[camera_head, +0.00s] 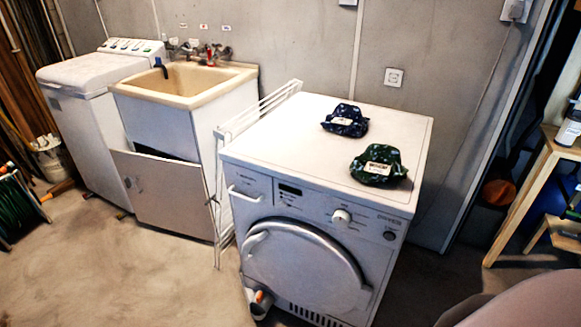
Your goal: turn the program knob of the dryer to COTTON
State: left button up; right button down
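The white dryer (260,150) stands in the middle right of the head view, its front turned toward me. The round white program knob (341,216) is on its front panel, right of centre. Small marks surround the knob, but they are too small to read, so I cannot tell which program it points to. A small dark display (289,189) is left of the knob, and a round dark button (389,236) is to its right. The dryer's round door (300,265) looks shut. Neither of my grippers is in view.
Two dark patterned cloth items, one blue (345,120) and one green (379,165), lie on the dryer top. A white drying rack (219,190) stands against its left side, beside a sink cabinet (165,195). A wooden shelf (520,195) is at right. The floor at front left is clear.

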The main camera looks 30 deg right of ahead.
aim_at(341, 219)
jog(key=z, duration=1.2)
jog(key=i+l, duration=0.7)
